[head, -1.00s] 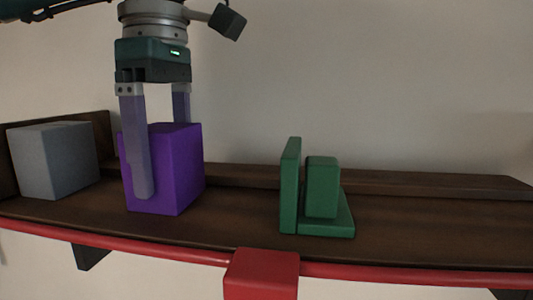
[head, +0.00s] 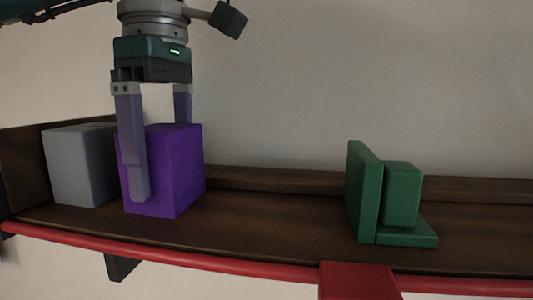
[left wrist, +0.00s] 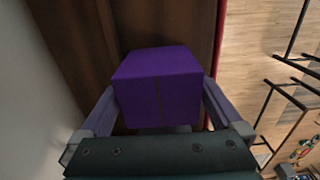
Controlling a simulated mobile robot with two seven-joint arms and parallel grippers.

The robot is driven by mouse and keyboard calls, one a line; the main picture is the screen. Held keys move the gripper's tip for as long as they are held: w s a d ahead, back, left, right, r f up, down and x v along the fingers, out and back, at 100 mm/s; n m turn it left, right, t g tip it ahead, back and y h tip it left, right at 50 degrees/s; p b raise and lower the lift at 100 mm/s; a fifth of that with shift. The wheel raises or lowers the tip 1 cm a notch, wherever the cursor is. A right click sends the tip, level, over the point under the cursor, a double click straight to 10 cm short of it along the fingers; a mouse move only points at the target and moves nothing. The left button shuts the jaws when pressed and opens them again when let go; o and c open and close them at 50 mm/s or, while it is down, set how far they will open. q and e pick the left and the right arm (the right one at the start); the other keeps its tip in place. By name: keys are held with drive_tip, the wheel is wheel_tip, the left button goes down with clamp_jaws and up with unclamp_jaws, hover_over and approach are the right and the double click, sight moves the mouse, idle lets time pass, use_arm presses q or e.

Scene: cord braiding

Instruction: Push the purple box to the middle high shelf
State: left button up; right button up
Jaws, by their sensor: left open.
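The purple box (head: 178,170) stands upright on the brown wooden shelf (head: 270,220), left of centre in the head view. My left gripper (head: 160,160) reaches down over it from above, jaws open. One finger is in front of the box and the other goes down behind it, its tip hidden. The left wrist view shows the purple box (left wrist: 160,85) between the two fingers, one on each side. I cannot tell whether the fingers touch it. My right gripper is in neither view.
A grey box (head: 78,165) stands just left of the purple box, by the shelf's end wall (head: 22,165). A green stepped piece (head: 362,195) stands to the right, with clear shelf between. A red rail (head: 230,268) with a red block (head: 358,282) runs along the front edge.

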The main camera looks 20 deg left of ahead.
use_arm(q)
drive_tip(key=shift+r, duration=0.1)
wheel_tip(320, 180, up, 10)
drive_tip(key=p, duration=0.7)
drive_tip(key=shift+p, duration=0.4)
drive_tip(key=shift+s, duration=0.1)
